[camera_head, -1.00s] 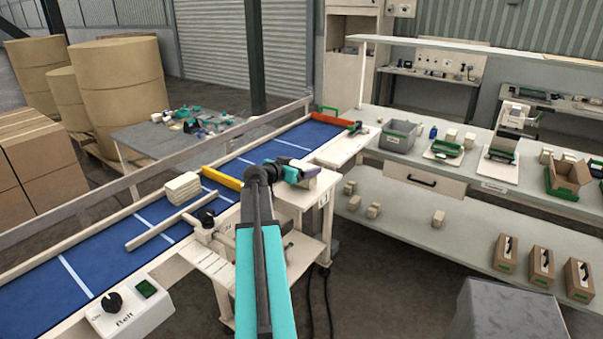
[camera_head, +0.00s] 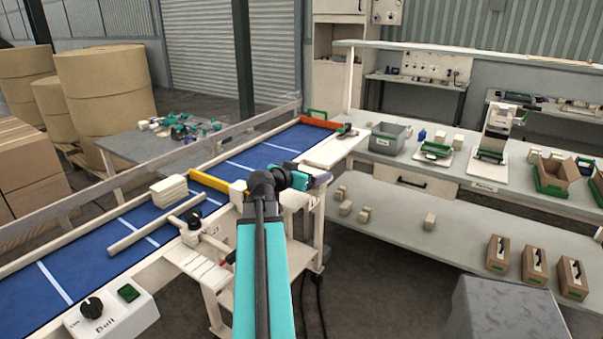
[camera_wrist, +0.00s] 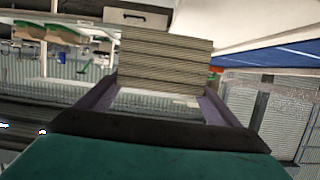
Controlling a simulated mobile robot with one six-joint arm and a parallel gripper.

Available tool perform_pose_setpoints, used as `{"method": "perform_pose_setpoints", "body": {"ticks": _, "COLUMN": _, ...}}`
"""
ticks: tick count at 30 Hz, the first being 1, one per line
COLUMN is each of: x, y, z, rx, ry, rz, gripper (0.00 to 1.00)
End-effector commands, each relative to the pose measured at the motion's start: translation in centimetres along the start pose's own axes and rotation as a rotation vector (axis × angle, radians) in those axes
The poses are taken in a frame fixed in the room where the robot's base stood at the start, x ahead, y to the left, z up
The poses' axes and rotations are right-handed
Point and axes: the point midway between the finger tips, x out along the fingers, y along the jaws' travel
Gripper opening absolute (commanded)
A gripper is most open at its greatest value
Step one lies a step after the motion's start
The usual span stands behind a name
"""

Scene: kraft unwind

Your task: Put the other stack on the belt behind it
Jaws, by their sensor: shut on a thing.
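My gripper (camera_wrist: 160,88) is shut on a stack of thin layered sheets (camera_wrist: 165,60), held between its two purple fingers in the wrist view. In the head view my gripper (camera_head: 320,179) is over the small white table beside the belt; the held stack cannot be clearly made out there. The blue belt (camera_head: 95,260) runs from lower left to upper right, left of my gripper. Another pale stack (camera_head: 169,191) sits on the belt, on the near side of a yellow bar (camera_head: 212,181).
A white rail (camera_head: 155,223) lies across part of the belt. The belt control box (camera_head: 112,312) is at lower left. An orange bar (camera_head: 318,122) closes the belt's far end. A long bench (camera_head: 400,210) with small blocks stands at right. Belt beyond the yellow bar looks clear.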

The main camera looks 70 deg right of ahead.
Motion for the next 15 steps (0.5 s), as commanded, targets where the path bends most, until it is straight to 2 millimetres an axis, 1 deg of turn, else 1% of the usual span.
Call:
{"method": "perform_pose_setpoints", "body": {"ticks": 1, "x": -0.4, "y": 0.9, "z": 0.2, "rx": 0.003, "ry": 0.001, "rz": 0.001, "gripper": 0.56}}
{"method": "perform_pose_setpoints", "body": {"ticks": 6, "x": -1.2, "y": 3.0, "z": 0.2, "rx": 0.002, "ry": 0.001, "rz": 0.001, "gripper": 0.56}}
{"method": "perform_pose_setpoints", "body": {"ticks": 15, "x": -1.4, "y": 4.0, "z": 0.3, "rx": 0.003, "ry": 0.002, "rz": 0.002, "gripper": 0.56}}
